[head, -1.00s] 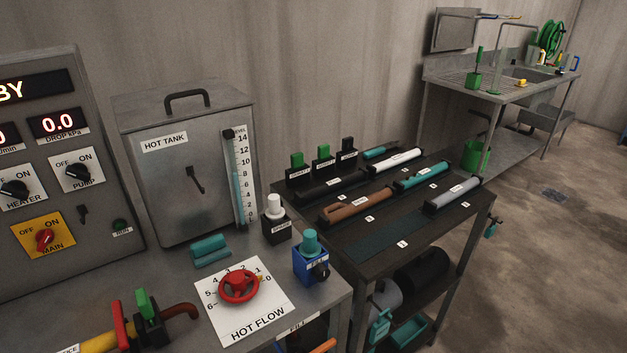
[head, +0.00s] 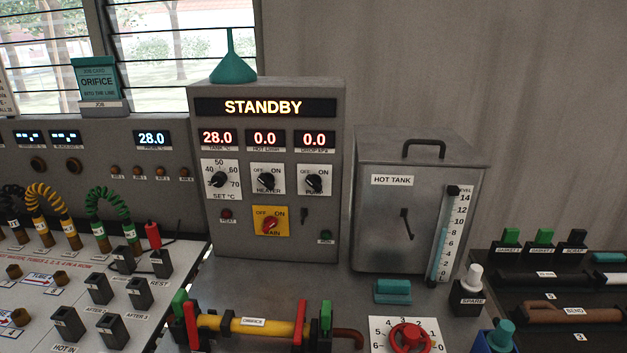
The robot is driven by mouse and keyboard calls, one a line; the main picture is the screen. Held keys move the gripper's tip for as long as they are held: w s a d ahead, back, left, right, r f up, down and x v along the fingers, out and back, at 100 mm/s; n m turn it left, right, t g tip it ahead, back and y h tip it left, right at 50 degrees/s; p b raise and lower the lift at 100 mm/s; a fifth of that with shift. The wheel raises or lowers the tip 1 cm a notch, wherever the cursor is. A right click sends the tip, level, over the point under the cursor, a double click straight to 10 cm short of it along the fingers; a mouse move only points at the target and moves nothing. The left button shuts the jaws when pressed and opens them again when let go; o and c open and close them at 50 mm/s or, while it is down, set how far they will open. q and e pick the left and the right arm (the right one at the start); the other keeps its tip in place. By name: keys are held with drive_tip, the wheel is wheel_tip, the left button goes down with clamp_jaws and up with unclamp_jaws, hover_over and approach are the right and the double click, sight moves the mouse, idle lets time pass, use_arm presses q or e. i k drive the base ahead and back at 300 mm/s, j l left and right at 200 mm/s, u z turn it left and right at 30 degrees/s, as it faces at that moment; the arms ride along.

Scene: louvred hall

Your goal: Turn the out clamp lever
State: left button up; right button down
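A yellow pipe piece (head: 277,329) labelled ORIFICE lies across the bench at the bottom of the head view. At its right end is a clamp with an upright red lever (head: 300,322) and a green block (head: 326,316); a brown-red bent pipe (head: 349,337) leaves beyond it. At its left end is another clamp with a red lever (head: 191,326) and a green block (head: 180,302). Both levers stand roughly upright. No label shows which clamp is the out one. The lower parts of the clamps are cut off or dark. Neither of my grippers is in view.
Behind stands a control cabinet (head: 330,230) reading STANDBY, with a green funnel (head: 233,62) on top. The hot tank (head: 376,232) and a red flow handwheel (head: 409,338) are to the right. A panel with sockets and coiled cables (head: 106,203) is at the left.

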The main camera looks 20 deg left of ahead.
sight(195, 342)
drive_tip(key=u, duration=1.5)
